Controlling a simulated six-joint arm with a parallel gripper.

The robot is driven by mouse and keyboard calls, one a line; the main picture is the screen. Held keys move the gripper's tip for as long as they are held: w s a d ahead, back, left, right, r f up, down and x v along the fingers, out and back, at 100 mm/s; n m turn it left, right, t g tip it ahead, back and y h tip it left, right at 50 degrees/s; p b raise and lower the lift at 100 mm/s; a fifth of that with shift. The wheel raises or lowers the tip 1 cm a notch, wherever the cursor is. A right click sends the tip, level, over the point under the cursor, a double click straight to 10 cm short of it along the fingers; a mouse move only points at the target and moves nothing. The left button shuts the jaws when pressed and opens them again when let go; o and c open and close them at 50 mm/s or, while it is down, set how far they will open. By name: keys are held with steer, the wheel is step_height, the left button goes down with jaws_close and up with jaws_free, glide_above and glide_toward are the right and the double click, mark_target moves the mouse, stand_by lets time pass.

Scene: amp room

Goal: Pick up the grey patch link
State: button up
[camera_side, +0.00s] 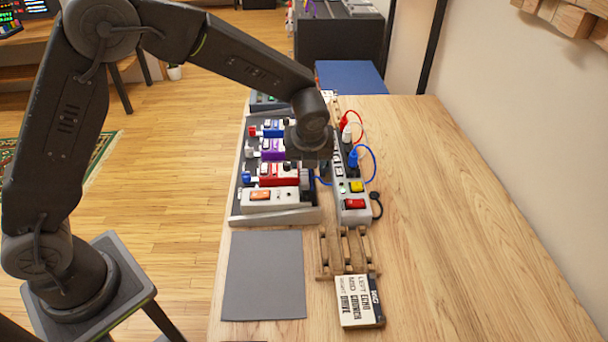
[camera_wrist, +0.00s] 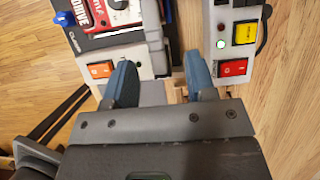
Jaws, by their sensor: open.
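I cannot single out a grey patch link for sure in either view. A grey upright shape (camera_wrist: 153,35) shows beside the pedals in the wrist view, but I cannot tell whether it is the link. My gripper (camera_side: 314,176) points down over the gap between the pedalboard (camera_side: 240,218) and the power strip (camera_side: 355,215). In the wrist view its two blue-grey fingers (camera_wrist: 160,80) stand apart with nothing visibly held between them. The gripper body hides what is below in that view.
The white pedal with an orange switch (camera_side: 276,198) is close to my fingers. Red and blue cables (camera_side: 370,160) loop beside the strip. A wooden rack (camera_side: 328,268), a printed box (camera_side: 358,305) and a grey mat (camera_side: 263,275) lie nearer the camera. The table's right side is clear.

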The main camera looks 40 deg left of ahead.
mark_target(304, 172)
steer(key=shift+s+a+x, duration=0.1)
steer(key=shift+s+x, duration=0.05)
steer(key=shift+x, duration=1.3)
steer(key=shift+s+a+x, duration=0.1)
steer(key=shift+s+x, duration=0.05)
steer(key=shift+x, duration=1.25)
jaws_close()
